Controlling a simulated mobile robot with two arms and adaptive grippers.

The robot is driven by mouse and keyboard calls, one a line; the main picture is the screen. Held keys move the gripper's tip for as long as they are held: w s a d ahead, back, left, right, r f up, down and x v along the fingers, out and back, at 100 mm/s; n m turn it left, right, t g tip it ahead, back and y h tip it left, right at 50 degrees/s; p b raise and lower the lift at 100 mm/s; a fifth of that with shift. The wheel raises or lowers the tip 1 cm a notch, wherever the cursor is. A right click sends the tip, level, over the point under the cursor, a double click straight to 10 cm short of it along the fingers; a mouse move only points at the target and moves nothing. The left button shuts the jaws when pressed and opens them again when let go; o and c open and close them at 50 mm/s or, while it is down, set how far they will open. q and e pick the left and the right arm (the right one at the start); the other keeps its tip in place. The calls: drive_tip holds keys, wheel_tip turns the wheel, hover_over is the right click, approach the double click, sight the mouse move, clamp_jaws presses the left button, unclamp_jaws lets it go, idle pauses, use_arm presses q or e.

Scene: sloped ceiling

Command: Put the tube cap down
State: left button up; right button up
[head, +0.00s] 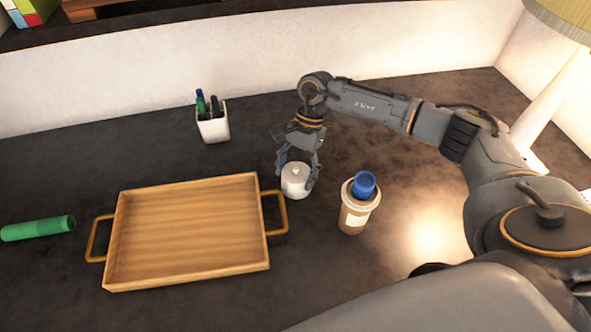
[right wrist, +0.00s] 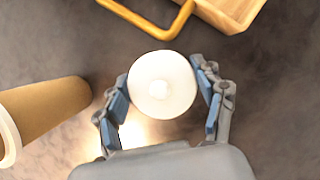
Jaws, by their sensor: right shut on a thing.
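In the right wrist view the cap (right wrist: 162,87) sits between the two blue-padded fingers of the gripper (right wrist: 165,95). The cap is at or close to the dark tabletop; I cannot tell whether it touches. The left gripper is not in view.
A wooden tray (head: 120,245) is left of the cap. A brown cup (head: 352,218) holding a blue-topped thing (head: 364,185) stands right. A green tube (head: 38,228) lies far left. A white pen holder (head: 213,125) stands behind. A lamp (head: 548,100) is at right.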

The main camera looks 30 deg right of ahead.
drive_tip(key=shift+f, duration=0.3)
drive_tip(key=shift+f+b, duration=0.45)
drive_tip(key=shift+b, duration=0.2)
drive_tip(key=o, duration=0.8)
drive_tip(key=shift+r, duration=0.1)
